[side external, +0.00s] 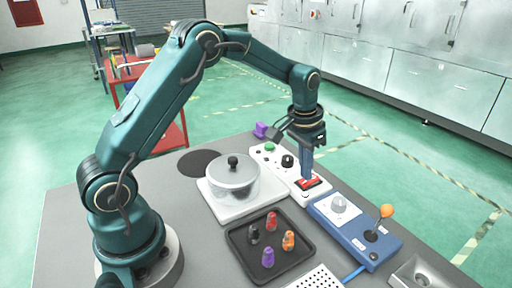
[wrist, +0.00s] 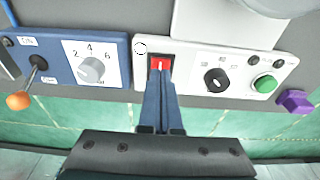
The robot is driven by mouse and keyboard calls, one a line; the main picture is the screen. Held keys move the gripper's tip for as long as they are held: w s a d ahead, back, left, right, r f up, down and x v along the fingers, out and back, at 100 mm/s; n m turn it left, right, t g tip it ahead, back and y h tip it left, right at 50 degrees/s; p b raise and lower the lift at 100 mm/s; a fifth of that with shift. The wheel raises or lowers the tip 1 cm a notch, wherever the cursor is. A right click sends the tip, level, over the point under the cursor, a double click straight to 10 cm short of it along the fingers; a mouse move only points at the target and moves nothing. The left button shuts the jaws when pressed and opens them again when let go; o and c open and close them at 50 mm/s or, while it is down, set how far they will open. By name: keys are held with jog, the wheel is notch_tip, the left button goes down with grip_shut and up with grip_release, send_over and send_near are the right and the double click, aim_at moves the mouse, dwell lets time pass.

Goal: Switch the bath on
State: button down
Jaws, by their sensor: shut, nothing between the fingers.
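The bath is a clear round vessel (side external: 232,182) with a black-knobbed lid on a white base (side external: 232,208). Beside it lies a white control panel (side external: 268,161) with a red rocker switch (side external: 314,184), a black knob (side external: 287,160) and a green button (side external: 270,147). In the wrist view the red switch (wrist: 160,64) sits in a black frame with a white mark on it. My gripper (side external: 306,176) is shut and empty, pointing down, its fingertips (wrist: 158,82) at the switch's near edge. I cannot tell whether they touch it. The fingers hide part of the switch frame.
A blue box (side external: 349,243) with a grey dial (side external: 338,204) and an orange-tipped lever (side external: 386,211) stands close beside the panel. A black tray (side external: 238,238) holds several small coloured parts. A purple block (side external: 260,130) lies past the green button. A dark disc (side external: 198,163) lies behind the bath.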

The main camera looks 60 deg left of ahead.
notch_tip(320, 180, up, 6)
dwell(0.7)
jog(key=shift+r, duration=0.15)
notch_tip(320, 180, up, 8)
jog(key=t, duration=0.2)
send_over(304, 182)
jog(key=s+d, duration=0.2)
jog(key=s, duration=0.1)
jog(key=s+d+r+t, duration=0.1)
jog(key=s+r, duration=0.2)
jog(key=s, duration=0.4)
jog(key=s+d+f, duration=0.1)
jog(key=s+f, duration=0.5)
jog(key=s, duration=0.5)
jog(key=shift+s+d+f+t, duration=0.25)
jog(key=shift+s+t, duration=0.1)
jog(key=shift+t, duration=0.05)
